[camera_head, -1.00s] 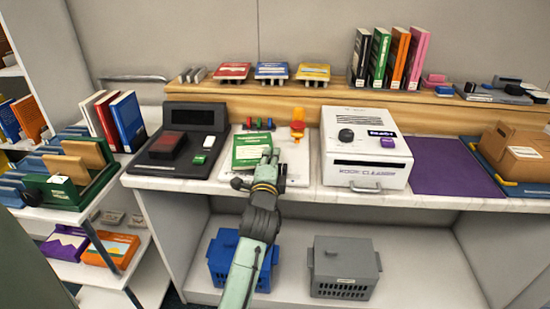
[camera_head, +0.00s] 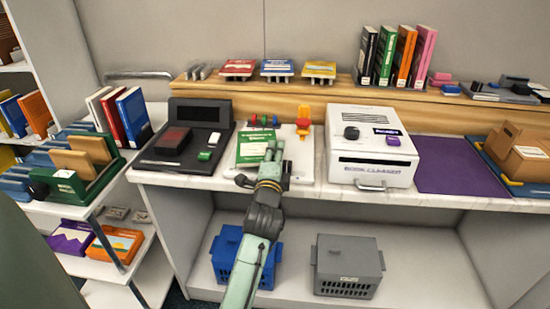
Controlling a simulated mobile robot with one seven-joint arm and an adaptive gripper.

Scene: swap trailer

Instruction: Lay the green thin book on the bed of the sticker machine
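The green thin book (camera_head: 252,148) lies on or just above the white bed of the sticker machine (camera_head: 304,172), cover up, towards its left side. The machine has small coloured spools at the back and an orange lever (camera_head: 304,114) at the back right. My gripper (camera_head: 275,151) is at the front right part of the book and overlaps it in the picture. Its fingers are small and hide that corner. I cannot tell whether they touch or pinch the book.
A black device (camera_head: 190,109) stands left of the machine, and the white book cleaner (camera_head: 371,145) stands close on the right. A wooden ledge (camera_head: 345,92) with books runs behind. The purple mat (camera_head: 460,165) is bare.

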